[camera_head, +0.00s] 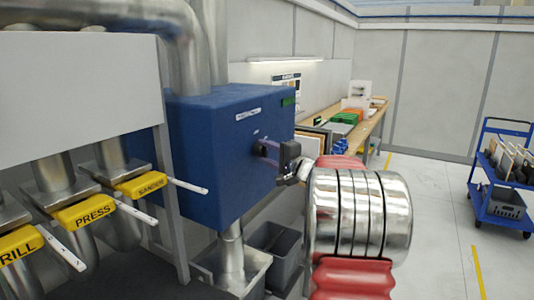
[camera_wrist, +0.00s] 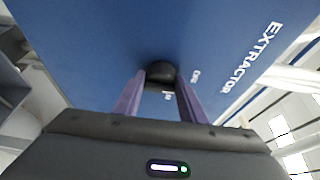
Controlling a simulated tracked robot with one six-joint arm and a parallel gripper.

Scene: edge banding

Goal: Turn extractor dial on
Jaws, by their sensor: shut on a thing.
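The extractor is a blue box (camera_head: 215,150) in the middle of the head view. Its face also fills the wrist view (camera_wrist: 90,40), with the white label EXTRACTOR (camera_wrist: 252,58) at the right. The dial (camera_wrist: 160,73) is a dark round knob on that face. My gripper (camera_wrist: 161,88) is at the dial, its two purple fingers shut on either side of it. In the head view my gripper (camera_head: 262,150) reaches the front face of the box and hides the dial. Small white lettering shows beside and below the dial, partly covered by the fingers; the dial's setting cannot be read.
Yellow gate handles labelled SANDER (camera_head: 140,185), PRESS (camera_head: 92,215) and DRILL (camera_head: 20,243) stick out at the left. Grey bins (camera_head: 275,250) stand below the box. A workbench (camera_head: 370,125) is behind, and a blue cart (camera_head: 500,190) stands at the right on open floor.

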